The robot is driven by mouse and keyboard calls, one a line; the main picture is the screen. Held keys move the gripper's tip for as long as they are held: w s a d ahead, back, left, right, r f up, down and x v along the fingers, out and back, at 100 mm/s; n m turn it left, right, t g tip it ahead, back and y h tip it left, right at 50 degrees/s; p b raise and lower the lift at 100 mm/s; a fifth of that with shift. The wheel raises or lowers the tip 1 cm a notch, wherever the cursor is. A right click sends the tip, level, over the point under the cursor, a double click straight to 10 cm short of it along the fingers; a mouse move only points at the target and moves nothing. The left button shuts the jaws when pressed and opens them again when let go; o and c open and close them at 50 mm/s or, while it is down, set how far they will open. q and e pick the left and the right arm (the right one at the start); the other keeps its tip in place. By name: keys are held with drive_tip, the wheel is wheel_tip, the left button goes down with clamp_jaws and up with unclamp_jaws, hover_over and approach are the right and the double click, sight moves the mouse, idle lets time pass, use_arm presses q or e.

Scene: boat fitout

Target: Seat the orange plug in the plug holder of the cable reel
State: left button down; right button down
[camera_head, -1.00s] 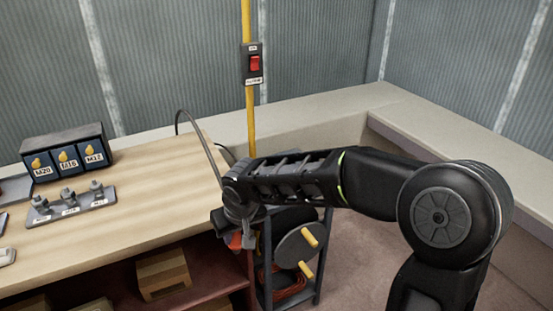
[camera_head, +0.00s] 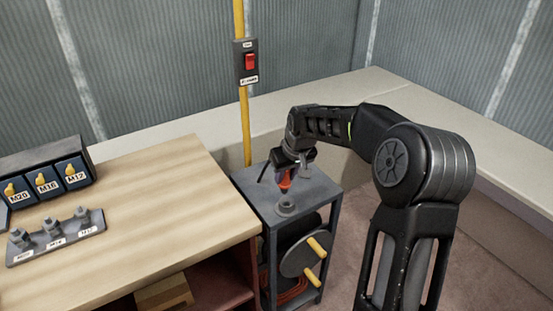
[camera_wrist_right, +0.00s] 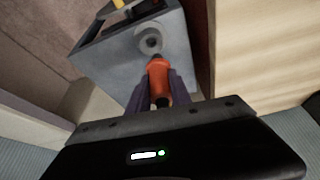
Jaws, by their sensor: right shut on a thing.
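The orange plug (camera_head: 285,182) is held in my right gripper (camera_head: 287,176), above the grey top of the cable reel stand (camera_head: 312,194). In the right wrist view, the plug (camera_wrist_right: 158,76) sits between the two fingers of the gripper (camera_wrist_right: 158,88), its dark tip pointing toward the holder. The plug holder (camera_head: 287,208), a round grey socket, stands on the stand's top; it also shows in the right wrist view (camera_wrist_right: 149,39). The plug appears just above the holder and apart from it. The reel (camera_head: 303,252) with yellow handles is below the top. My left gripper is out of view.
A wooden workbench (camera_head: 150,215) stands directly left of the stand. It bears labelled bins (camera_head: 45,180) and a rack of fittings (camera_head: 55,237). A yellow pole with a red switch (camera_head: 250,62) rises behind the stand. A pale ledge (camera_head: 400,90) runs along the wall.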

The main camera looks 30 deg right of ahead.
drive_tip(key=shift+w+d+r, duration=0.15)
drive_tip(key=shift+w+d, duration=0.05)
drive_tip(key=shift+d, duration=0.25)
drive_tip(key=shift+s, duration=0.1)
drive_tip(key=shift+f+b, duration=1)
drive_tip(key=shift+f, duration=0.5)
drive_tip(key=shift+s, duration=0.15)
idle(0.6)
drive_tip(key=shift+f+b, duration=1.85)
drive_tip(key=shift+f, duration=0.3)
idle(0.4)
